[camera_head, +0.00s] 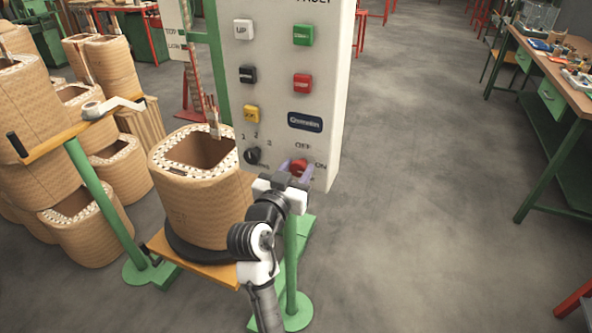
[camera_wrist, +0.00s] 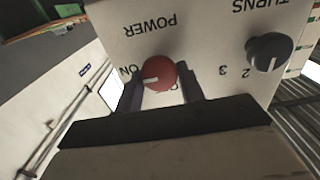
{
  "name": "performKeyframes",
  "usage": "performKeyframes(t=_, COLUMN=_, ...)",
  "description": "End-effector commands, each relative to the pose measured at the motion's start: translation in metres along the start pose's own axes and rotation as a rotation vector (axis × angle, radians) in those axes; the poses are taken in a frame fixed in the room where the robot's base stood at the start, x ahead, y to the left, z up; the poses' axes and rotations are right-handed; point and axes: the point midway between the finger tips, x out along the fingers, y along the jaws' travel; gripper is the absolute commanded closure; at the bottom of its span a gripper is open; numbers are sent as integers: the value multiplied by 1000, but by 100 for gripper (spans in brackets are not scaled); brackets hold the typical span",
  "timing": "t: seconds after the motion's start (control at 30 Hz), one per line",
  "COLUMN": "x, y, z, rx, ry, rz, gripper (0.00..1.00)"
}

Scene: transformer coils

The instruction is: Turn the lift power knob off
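The red power knob (camera_head: 298,166) is low on the front of the white control panel (camera_head: 270,75), between the OFF and ON labels. In the wrist view, which is upside down, the power knob (camera_wrist: 158,74) has a white pointer mark turned toward ON. My gripper (camera_head: 295,172) is at the panel with its fingers spread on either side of the knob. The wrist view shows my gripper's (camera_wrist: 160,88) two dark fingers flanking the knob; whether they touch it is unclear. The OFF label is mostly hidden in the wrist view.
A black turns knob (camera_head: 253,156) is left of the power knob, also seen in the wrist view (camera_wrist: 268,50). Push buttons are above. A wound coil (camera_head: 200,205) stands on a platform beside my arm. A workbench (camera_head: 555,75) is at right; the floor between is clear.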

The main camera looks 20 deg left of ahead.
Motion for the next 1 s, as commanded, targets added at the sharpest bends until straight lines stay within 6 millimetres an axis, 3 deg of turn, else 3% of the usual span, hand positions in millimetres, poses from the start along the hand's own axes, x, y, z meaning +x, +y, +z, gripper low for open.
performKeyframes(t=0.03, x=0, y=0, z=0, rx=0, ry=0, rz=0, gripper=69)
performKeyframes(t=0.17, x=0, y=0, z=0, rx=0, ry=0, rz=0, gripper=85)
performKeyframes(t=0.57, x=0, y=0, z=-1, rx=-84, ry=-2, rz=0, gripper=85)
performKeyframes(t=1.0, x=0, y=-2, z=-2, rx=-453, ry=-3, rz=0, gripper=85)
